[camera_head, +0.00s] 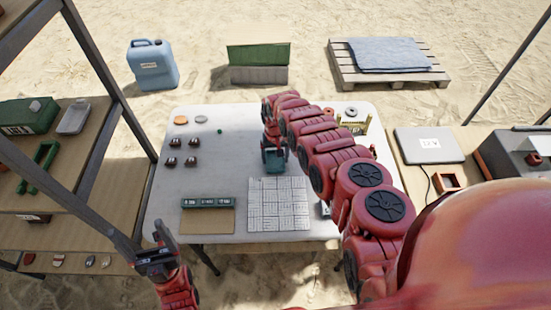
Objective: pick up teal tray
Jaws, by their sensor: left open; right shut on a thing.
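The teal tray (275,167) is a small, square-looking piece at the upper edge of the white gridded sheet on the white table. My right gripper (274,153) reaches down over it from above and is shut on it. The fingers and arm hide part of the tray, and I cannot tell whether it touches the table. My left gripper (157,250) is open and empty, low at the left, just off the table's near left corner.
The white table (185,120) also carries a green labelled strip (208,202) on a brown board, several small dark objects (173,152) and the gridded sheet (290,205). Shelves (115,200) stand close at the left. A side table with a laptop (428,145) stands at the right.

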